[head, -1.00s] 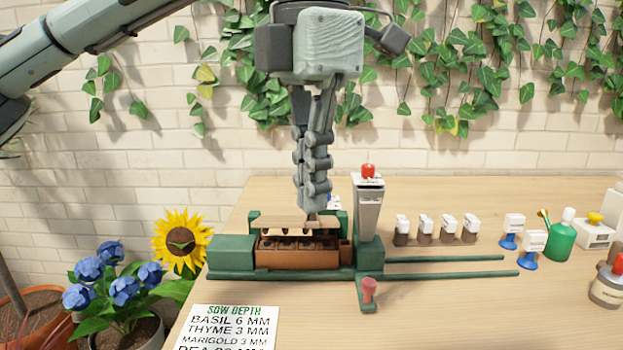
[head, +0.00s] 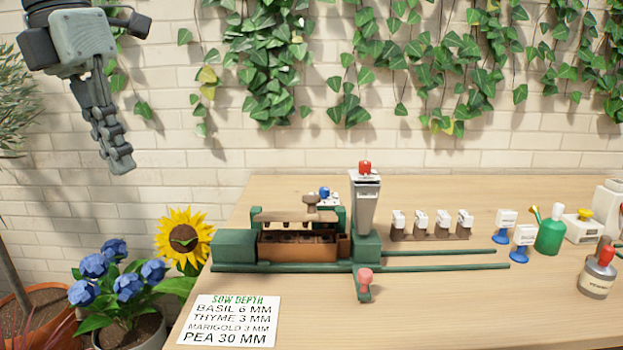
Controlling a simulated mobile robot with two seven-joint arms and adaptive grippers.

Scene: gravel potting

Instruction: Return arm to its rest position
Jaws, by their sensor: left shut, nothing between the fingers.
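My left gripper (head: 120,166) hangs at the upper left of the head view, pointing down, with its fingers closed and empty. It is in the air left of the table, in front of the brick wall and above the sunflower. The green sowing rig (head: 235,248) stands on the table, well to the right of and below the gripper. A brown cell tray (head: 298,248) sits in the rig, with a beige toothed bar (head: 290,216) above its back edge. My right gripper does not show.
A grey hopper (head: 366,205) with a red knob rises on the rig. A white sow-depth card (head: 230,322) lies at the table's front left. Blue flowers (head: 115,272) and a sunflower (head: 184,240) are left.

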